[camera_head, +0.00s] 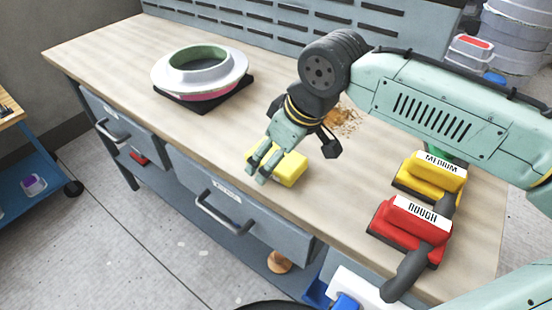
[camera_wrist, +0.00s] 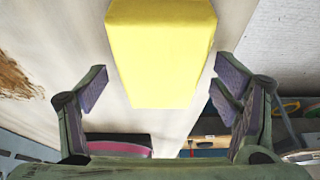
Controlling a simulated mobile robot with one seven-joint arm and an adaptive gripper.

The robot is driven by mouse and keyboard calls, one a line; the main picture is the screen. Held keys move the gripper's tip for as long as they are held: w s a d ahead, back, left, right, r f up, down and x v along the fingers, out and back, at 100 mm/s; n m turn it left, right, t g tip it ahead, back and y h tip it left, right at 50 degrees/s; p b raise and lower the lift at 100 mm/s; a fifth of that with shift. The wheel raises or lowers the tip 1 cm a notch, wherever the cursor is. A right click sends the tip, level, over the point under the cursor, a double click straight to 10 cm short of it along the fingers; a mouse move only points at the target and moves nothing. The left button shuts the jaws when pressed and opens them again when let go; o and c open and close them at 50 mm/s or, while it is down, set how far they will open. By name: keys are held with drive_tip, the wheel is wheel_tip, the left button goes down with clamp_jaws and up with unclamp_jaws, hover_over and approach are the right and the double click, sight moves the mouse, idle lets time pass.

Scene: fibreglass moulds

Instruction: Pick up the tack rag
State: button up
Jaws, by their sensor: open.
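The only thing here that looks like the tack rag is a plain yellow block (camera_head: 291,169), lying on the workbench near its front edge. My gripper (camera_head: 258,177) is right at it, its fingers pointing down and partly covering its left side in the head view. In the wrist view the yellow block (camera_wrist: 160,50) fills the upper middle, ahead of the space between my two fingertips (camera_wrist: 161,85). The fingers are wide open, with a gap on each side of the block. I cannot tell whether either finger touches it.
A red ROUGH sanding block (camera_head: 405,232) and a yellow MEDIUM one (camera_head: 432,176) lie to the right on the bench (camera_head: 330,205). A round white mould (camera_head: 200,70) stands on a black base at the left. Brown dust (camera_head: 343,121) lies behind my gripper.

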drive_tip(key=shift+c, duration=0.4)
drive_tip(key=c, duration=1)
drive_tip(key=shift+d, duration=0.1)
drive_tip(key=shift+c, duration=0.2)
drive_tip(key=shift+w+r, duration=0.1)
drive_tip(key=shift+r, duration=0.3)
wheel_tip(320, 180, up, 10)
drive_tip(key=shift+f+b, duration=0.2)
drive_tip(key=shift+b, duration=0.2)
drive_tip(key=o, duration=0.5)
drive_tip(key=c, duration=0.5)
